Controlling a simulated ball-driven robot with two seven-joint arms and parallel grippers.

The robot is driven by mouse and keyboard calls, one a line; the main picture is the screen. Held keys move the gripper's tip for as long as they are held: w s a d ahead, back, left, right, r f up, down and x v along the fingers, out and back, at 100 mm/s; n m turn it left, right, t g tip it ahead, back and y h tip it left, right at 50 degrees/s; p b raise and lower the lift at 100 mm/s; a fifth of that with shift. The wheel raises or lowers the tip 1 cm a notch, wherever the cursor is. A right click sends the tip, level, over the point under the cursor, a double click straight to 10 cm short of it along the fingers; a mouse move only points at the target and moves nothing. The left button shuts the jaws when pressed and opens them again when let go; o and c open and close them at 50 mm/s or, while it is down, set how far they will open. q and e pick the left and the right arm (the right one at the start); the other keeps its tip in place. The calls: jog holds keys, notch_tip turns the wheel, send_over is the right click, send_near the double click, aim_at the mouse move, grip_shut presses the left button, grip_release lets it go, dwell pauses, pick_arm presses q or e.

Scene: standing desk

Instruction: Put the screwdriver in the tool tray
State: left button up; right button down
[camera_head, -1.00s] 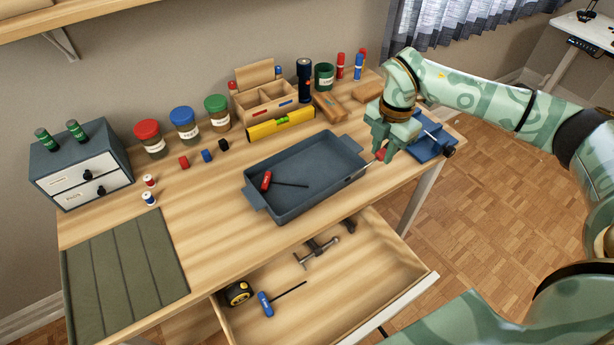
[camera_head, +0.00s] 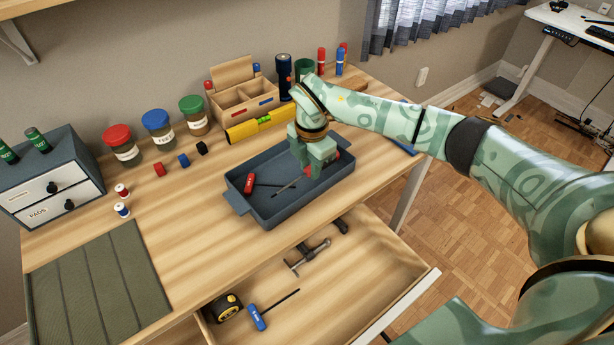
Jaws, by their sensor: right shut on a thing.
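The tool tray (camera_head: 262,216) is a blue-grey open tray in the middle of the desk. My right gripper (camera_head: 311,172) is over the right part of the tray, shut on a screwdriver with a red handle (camera_head: 316,174). Its thin shaft (camera_head: 285,188) points left and towards the tray's front. The fingers hide most of the handle. I cannot tell whether the screwdriver touches the tray floor. Another red-handled tool (camera_head: 250,184) with a dark shaft lies in the tray's left part. My left gripper is not in view.
An open drawer (camera_head: 350,285) below holds a blue-handled tool (camera_head: 257,318), a tape measure (camera_head: 226,307) and a metal clamp (camera_head: 308,257). A yellow level (camera_head: 262,127) and wooden organizer (camera_head: 243,97) stand behind the tray. A green mat (camera_head: 95,275) lies at left.

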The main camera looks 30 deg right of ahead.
aim_at(308, 176)
jog(key=f, duration=0.1)
jog(key=f+b, duration=0.2)
jog(key=f, duration=0.1)
jog(key=shift+w+a, duration=0.15)
jog(key=shift+a, duration=0.1)
jog(key=shift+r, duration=0.2)
jog(key=shift+f, duration=0.15)
jog(key=c, duration=1.5)
grip_release()
notch_tip(308, 176, up, 12)
jog(key=p, duration=0.5)
